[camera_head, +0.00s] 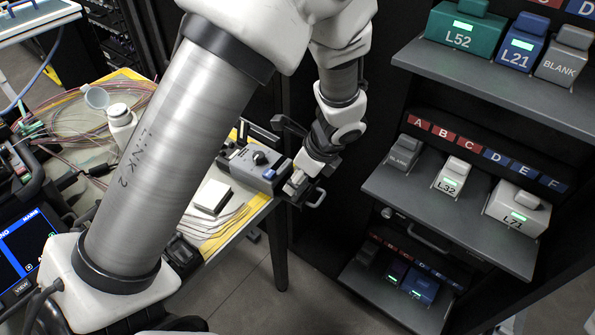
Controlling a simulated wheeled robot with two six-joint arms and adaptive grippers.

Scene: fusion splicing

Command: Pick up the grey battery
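Several grey blocks show on the shelves, and I cannot tell which is the task's grey battery. A dark grey block marked BLANK (559,68) stands at the right end of the top shelf. A smaller grey block (402,156) sits at the left of the middle shelf, beside a pale block marked L32 (452,180) and a light grey block marked L71 (516,212). My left gripper (299,186) points down by the workbench's right edge, left of the shelves and apart from these blocks. Its fingers are small and partly hidden. My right gripper is out of view.
The top shelf (475,72) also bears a teal L52 block (462,36) and a blue L21 block (520,50). The bottom shelf holds dark and blue blocks (421,287). A grey device (247,168) and papers (208,225) lie on the workbench.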

